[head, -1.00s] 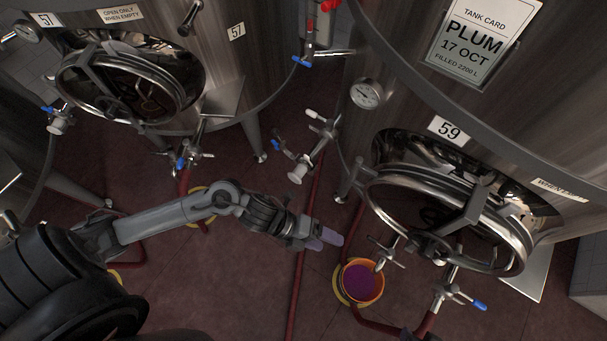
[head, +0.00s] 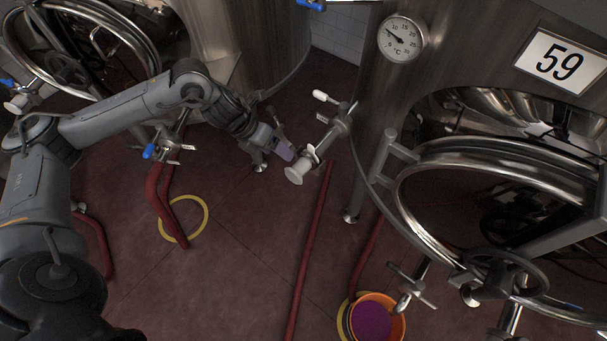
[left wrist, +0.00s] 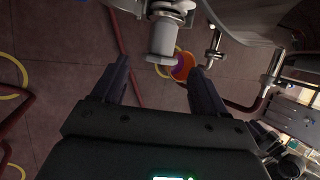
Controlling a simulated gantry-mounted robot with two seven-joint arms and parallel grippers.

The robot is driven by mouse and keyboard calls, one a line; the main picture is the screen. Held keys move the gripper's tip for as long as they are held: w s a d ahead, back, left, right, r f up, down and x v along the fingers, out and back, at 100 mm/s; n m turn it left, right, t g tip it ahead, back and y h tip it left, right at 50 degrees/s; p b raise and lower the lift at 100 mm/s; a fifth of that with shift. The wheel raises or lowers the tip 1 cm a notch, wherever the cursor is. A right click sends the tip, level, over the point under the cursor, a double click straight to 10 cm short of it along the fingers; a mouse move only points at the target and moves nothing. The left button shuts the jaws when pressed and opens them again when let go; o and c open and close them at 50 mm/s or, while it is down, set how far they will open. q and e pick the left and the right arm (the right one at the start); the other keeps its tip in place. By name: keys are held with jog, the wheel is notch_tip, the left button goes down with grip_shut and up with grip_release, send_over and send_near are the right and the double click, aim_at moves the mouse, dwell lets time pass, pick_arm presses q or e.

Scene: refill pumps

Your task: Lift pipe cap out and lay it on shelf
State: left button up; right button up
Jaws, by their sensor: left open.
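The pipe cap (head: 296,173) is a pale round piece on the end of a short metal pipe with a valve, which sticks out from the tank marked 59. It also shows in the left wrist view as the pale end of the pipe (left wrist: 162,57), top centre. My left gripper (head: 284,147) is open and empty, close to the left of the cap in the head view. In the left wrist view its two fingers point towards the pipe end, which lies between their lines; I cannot tell how far ahead it is. My right gripper is not in view. I cannot make out the shelf clearly.
The tank 59 door (head: 500,215) with its handwheel stands open-framed at right. An orange bucket (head: 395,312) with purple liquid stands on the floor below it. Red hoses (head: 312,250) and a yellow ring (head: 203,203) lie on the floor. Another tank stands behind my left arm.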

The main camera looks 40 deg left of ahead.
aim_at(298, 164)
pick_arm(q)
jog(key=b+x, duration=0.1)
jog(key=x, duration=0.4)
jog(key=shift+w+d+f+b, duration=0.15)
jog(key=shift+w+b, duration=0.2)
jog(key=shift+w, duration=0.2)
jog(key=shift+b+x, duration=1)
jog(key=shift+x, duration=1.65)
jog(key=shift+d, duration=0.15)
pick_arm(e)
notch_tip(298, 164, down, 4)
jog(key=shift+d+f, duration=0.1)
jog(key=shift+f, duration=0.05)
pick_arm(q)
jog(key=shift+c, duration=0.3)
jog(key=c, duration=1.2)
